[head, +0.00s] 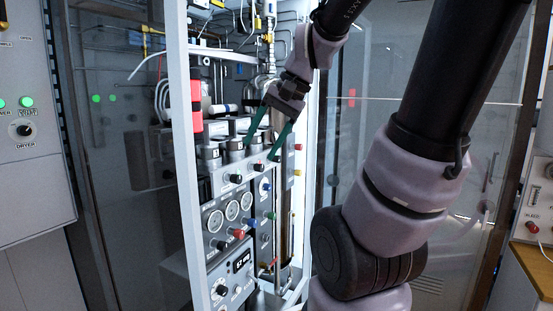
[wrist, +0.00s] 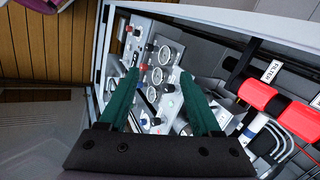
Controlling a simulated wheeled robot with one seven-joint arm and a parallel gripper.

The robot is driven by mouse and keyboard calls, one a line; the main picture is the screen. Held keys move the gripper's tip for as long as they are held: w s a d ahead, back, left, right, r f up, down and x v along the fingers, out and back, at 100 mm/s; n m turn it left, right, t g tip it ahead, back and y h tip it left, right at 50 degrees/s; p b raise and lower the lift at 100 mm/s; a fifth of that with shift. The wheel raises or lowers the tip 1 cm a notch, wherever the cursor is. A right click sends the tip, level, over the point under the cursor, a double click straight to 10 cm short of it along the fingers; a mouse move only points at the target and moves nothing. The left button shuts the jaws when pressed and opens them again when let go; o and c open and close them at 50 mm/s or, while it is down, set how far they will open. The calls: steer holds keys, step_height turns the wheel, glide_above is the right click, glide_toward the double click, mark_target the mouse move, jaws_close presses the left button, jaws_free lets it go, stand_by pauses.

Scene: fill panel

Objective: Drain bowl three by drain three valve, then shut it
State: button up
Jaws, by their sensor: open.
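The grey fill panel (head: 207,220) stands inside an open-fronted cabinet and carries gauges and coloured knobs. Metal cylinders with small labels, possibly the bowls (head: 211,154), stand in a row along its top. My gripper (head: 262,150) is open and empty, its green fingers spread in front of the panel's upper right part. In the wrist view my gripper (wrist: 160,71) points toward the panel (wrist: 128,52), with gauges and knobs showing between and beyond the fingers. I cannot tell which knob is the drain three valve, and no label for it is readable. Bowl three cannot be singled out.
A white cabinet post (head: 181,150) stands left of the panel. A red cylinder (head: 196,105) is behind it, and red filter parts (wrist: 257,95) show in the wrist view. Glass doors (head: 375,80) flank the cabinet. Pipes (head: 270,40) run above the panel.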

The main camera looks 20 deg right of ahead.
steer(key=w+d+f+m+g+y, duration=0.1)
steer(key=w+d+f+m+y, duration=0.15)
steer(key=w+m+y, duration=0.35)
steer(key=m+t, duration=1.1)
steer(key=m, duration=0.4)
glide_toward(280, 160)
steer(key=x, duration=0.9)
steer(key=shift+w+a, duration=0.15)
jaws_close()
